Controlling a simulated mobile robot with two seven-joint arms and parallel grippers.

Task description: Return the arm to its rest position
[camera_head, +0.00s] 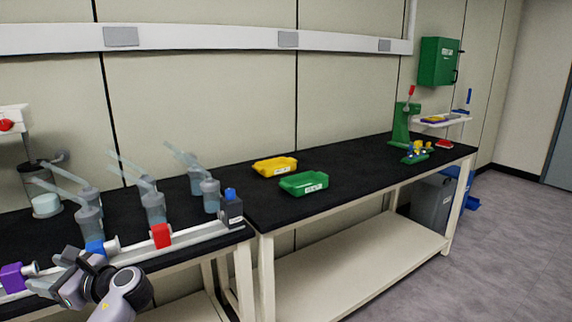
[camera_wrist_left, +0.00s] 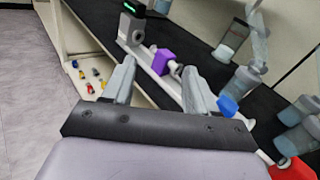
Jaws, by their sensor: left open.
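My left gripper (camera_head: 72,272) is at the lower left of the head view, close to the front of the white manifold rail (camera_head: 196,238). In the left wrist view, the gripper (camera_wrist_left: 158,74) has its two grey fingers spread apart, with nothing between them. A purple valve block (camera_wrist_left: 164,60) appears beyond the fingertips; it also shows in the head view (camera_head: 11,277), left of the gripper. A blue valve (camera_head: 95,247) is just behind the gripper and a red valve (camera_head: 161,235) is to its right. My right gripper is not in view.
Several clear flasks (camera_head: 154,207) stand behind the rail on the black left bench. The right bench holds a yellow tray (camera_head: 275,167), a green tray (camera_head: 304,183) and a green press (camera_head: 402,125). A grey bin (camera_head: 432,200) stands below. Floor at right is clear.

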